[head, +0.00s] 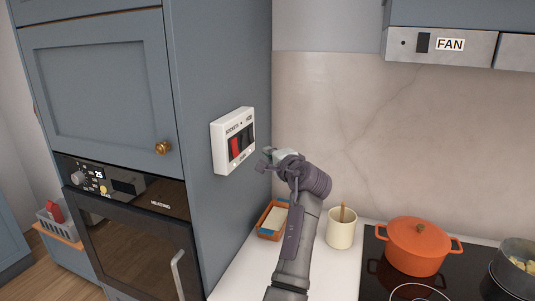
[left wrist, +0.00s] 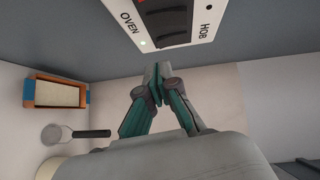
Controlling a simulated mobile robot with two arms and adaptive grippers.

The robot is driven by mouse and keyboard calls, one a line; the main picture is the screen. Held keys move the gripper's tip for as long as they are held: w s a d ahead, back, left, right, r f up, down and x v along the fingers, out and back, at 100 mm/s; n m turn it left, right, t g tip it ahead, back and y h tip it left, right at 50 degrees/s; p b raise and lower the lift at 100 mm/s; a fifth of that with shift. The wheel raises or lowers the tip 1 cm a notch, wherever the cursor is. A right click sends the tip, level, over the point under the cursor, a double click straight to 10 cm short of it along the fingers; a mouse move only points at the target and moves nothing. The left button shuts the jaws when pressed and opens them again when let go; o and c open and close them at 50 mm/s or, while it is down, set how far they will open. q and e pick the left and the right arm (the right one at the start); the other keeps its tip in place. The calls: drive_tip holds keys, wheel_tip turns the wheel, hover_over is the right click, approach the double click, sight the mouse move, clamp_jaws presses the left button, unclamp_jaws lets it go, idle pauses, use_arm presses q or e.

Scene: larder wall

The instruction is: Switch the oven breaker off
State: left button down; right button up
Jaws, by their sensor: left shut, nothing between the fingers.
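The white breaker box (head: 220,148) is mounted on the side of the tall blue-grey cabinet. It has a red rocker (head: 235,148) and dark rockers beside it. My left gripper (head: 266,158) is shut and empty, just right of the box's lower edge. In the left wrist view its fingertips (left wrist: 156,78) are below the box, apparently apart from it. My right gripper is out of view.
The oven (head: 135,235) in the cabinet shows HEATING on its panel. An orange tray (head: 269,222) and a cream utensil pot (head: 341,230) stand on the counter close to my left arm. An orange lidded pot (head: 415,250) sits on the hob at right.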

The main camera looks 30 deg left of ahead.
use_arm(q)
drive_tip(key=s+d+f+b, duration=0.1)
drive_tip(key=s+d+b, duration=0.2)
drive_tip(key=s+d, duration=0.1)
drive_tip(key=shift+s+d, duration=0.2)
drive_tip(key=shift+d, duration=0.6)
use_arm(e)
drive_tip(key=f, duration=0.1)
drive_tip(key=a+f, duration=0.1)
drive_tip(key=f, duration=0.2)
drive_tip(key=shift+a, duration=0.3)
use_arm(q)
drive_tip(key=shift+d+f, duration=0.1)
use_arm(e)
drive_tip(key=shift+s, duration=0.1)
